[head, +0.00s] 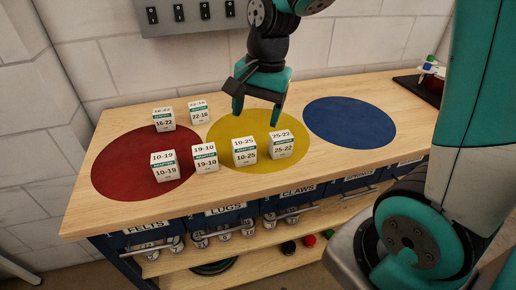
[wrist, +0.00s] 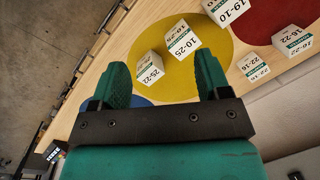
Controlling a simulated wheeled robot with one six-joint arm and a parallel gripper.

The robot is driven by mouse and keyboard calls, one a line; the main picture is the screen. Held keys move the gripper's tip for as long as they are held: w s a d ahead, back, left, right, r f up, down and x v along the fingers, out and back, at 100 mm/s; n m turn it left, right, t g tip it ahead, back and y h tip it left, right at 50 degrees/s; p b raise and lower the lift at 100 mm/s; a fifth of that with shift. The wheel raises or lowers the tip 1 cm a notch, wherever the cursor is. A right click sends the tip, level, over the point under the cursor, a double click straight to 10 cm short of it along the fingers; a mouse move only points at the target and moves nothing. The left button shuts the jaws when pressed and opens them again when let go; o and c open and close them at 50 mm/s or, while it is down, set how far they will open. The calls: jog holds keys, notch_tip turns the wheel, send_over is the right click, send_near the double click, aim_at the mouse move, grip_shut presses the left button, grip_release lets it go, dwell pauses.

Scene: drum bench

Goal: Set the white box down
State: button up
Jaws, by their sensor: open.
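My gripper (head: 257,117) is open and empty above the back part of the yellow circle (head: 222,127). Several white boxes with green bands stand upright on the bench. Box 10-25 (head: 245,152) and box 25-22 (head: 282,146) stand on the front of the yellow circle. Box 19-10 (head: 205,158) is between red and yellow. Box 10-19 (head: 164,166) is on the red circle, box 16-22 (head: 163,120) at its back edge, and box 22-16 (head: 199,113) behind. In the wrist view, boxes 10-25 (wrist: 182,42) and 25-22 (wrist: 150,67) show between the fingers, not gripped.
The red circle (head: 120,165) is at the left and the blue circle (head: 350,122) at the right is bare. A dark tray (head: 410,84) with small items is at the far right. Labelled drawers line the bench front. A switch panel (head: 190,14) hangs on the wall.

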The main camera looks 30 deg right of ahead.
jog(key=s+a+r+n+y, duration=0.1)
jog(key=s+a+r+n, duration=0.1)
jog(key=s+a+n, duration=0.3)
jog(key=s+a+r+n+y, duration=0.1)
jog(key=s+a+n, duration=0.5)
jog(key=s+n, duration=0.5)
jog(key=shift+r+n+g+y, duration=0.3)
jog(key=shift+r+n, duration=0.1)
jog(key=shift+n, duration=0.2)
